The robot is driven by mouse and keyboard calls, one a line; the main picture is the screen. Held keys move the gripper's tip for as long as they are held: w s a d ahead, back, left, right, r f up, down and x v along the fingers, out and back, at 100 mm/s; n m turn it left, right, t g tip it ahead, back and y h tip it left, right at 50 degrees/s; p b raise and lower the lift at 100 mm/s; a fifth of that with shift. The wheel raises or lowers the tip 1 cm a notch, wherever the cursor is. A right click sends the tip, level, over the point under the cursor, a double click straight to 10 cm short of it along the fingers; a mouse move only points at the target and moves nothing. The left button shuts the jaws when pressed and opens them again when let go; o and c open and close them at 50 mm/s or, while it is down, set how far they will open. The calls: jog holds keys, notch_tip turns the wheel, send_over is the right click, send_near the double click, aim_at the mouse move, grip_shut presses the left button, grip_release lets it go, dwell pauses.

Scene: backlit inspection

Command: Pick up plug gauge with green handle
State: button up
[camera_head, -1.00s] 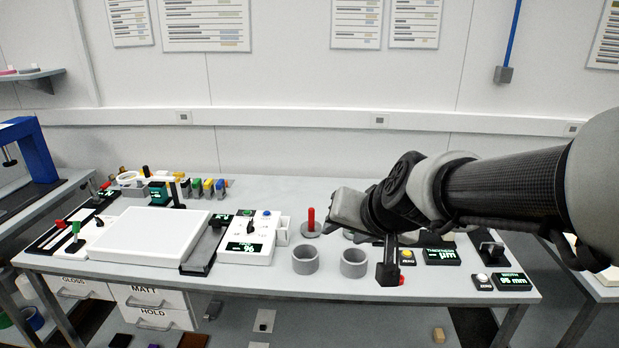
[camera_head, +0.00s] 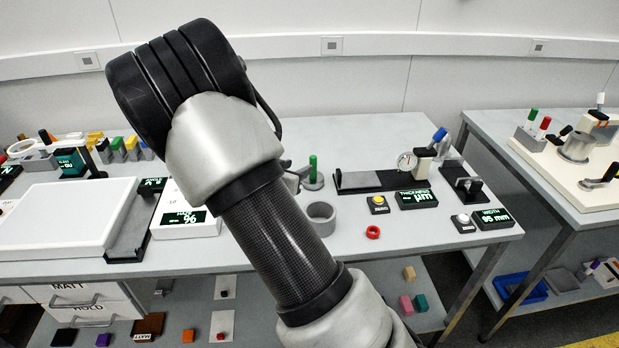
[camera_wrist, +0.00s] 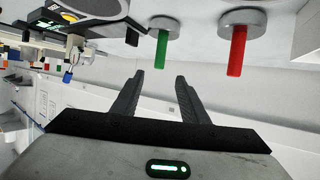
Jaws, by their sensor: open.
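The plug gauge with green handle (camera_head: 313,169) stands on the bench right of my arm in the head view, its handle pointing up from a round grey base. In the wrist view the picture is turned over, so its green handle (camera_wrist: 162,50) hangs downward from the base (camera_wrist: 162,22). A red-handled gauge (camera_wrist: 237,50) stands beside it, to the right there; my arm hides it in the head view. My gripper (camera_wrist: 158,78) is open and empty in the wrist view. Its fingers point toward the green handle, apart from it.
A grey ring (camera_head: 321,219) and a red ring (camera_head: 372,232) are near the green gauge. A dark thickness stand (camera_head: 375,180) is to its right. A white plate (camera_head: 65,222) lies left. A second table (camera_head: 560,195) at right holds other green and red handles.

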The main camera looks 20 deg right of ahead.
aim_at(311, 161)
jog(key=x, duration=0.7)
jog(key=shift+w+d+f+b, duration=0.1)
jog(key=shift+w+f+b, duration=0.1)
jog(key=shift+b, duration=0.1)
jog(key=x, duration=0.5)
jog(key=shift+s+d, duration=0.1)
grip_shut()
